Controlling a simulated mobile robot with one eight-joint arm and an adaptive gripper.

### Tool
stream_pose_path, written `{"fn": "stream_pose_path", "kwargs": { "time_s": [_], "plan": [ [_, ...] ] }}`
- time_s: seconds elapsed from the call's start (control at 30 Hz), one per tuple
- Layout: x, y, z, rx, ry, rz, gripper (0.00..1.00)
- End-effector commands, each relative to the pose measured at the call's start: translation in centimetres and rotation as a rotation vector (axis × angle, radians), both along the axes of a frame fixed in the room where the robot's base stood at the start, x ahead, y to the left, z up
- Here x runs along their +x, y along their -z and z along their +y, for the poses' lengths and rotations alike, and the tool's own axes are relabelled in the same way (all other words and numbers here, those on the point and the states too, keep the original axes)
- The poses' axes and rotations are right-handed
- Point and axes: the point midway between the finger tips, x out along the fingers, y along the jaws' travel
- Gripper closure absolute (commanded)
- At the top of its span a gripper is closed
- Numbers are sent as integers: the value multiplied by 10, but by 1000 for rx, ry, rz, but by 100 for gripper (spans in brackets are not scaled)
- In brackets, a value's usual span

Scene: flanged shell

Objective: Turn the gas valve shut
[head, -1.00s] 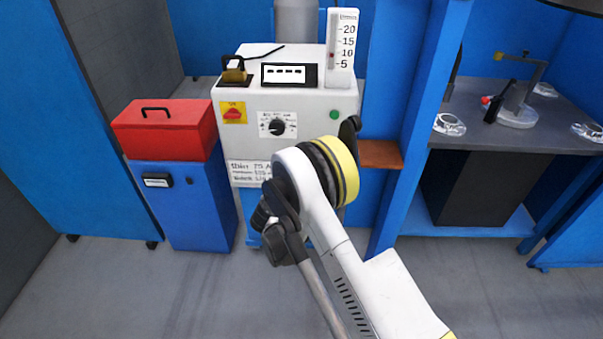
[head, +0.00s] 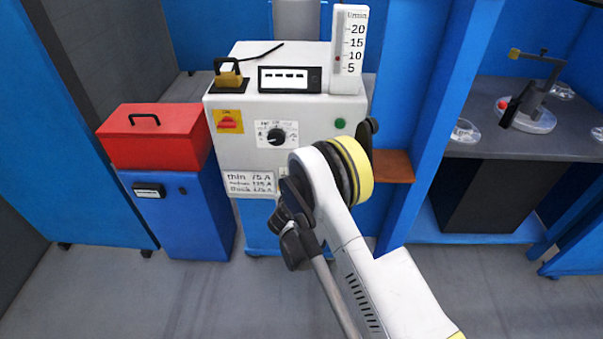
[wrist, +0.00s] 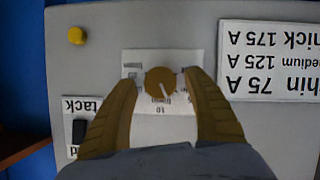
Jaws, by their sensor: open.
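A round brown-gold knob (wrist: 160,83) with a pale pointer line sits on a white dial plate (wrist: 187,59) in the wrist view. My gripper (wrist: 159,89) is open, with one finger on each side of the knob. I cannot tell whether either finger touches it. In the head view my gripper and this knob are hidden behind my arm. No gas valve label is readable, so I cannot tell whether this knob is the valve. The flow gauge (head: 348,50) on the white machine (head: 297,109) shows a red float near 10.
The machine front carries a black dial knob (head: 276,137), a red switch (head: 229,122) and a green button (head: 340,123). A red toolbox (head: 152,139) sits on a blue cabinet (head: 178,217) at left. A workbench (head: 565,139) stands at right. Grey floor is clear in front.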

Motion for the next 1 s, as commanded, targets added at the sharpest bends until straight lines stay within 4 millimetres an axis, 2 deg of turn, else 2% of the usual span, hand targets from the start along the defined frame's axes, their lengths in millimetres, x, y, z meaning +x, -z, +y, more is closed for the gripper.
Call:
{"fn": "stream_pose_path", "kwargs": {
  "time_s": [0.3,0.47,0.5,0.77,1.0],
  "plan": [
    [-1,2,1,0,0,0,42],
    [-1,2,1,0,0,0,91],
    [-1,2,1,0,0,0,93],
    [-1,2,2,-19,-1,0,93],
    [-1,2,3,-125,-1,3,93]
  ]
}}
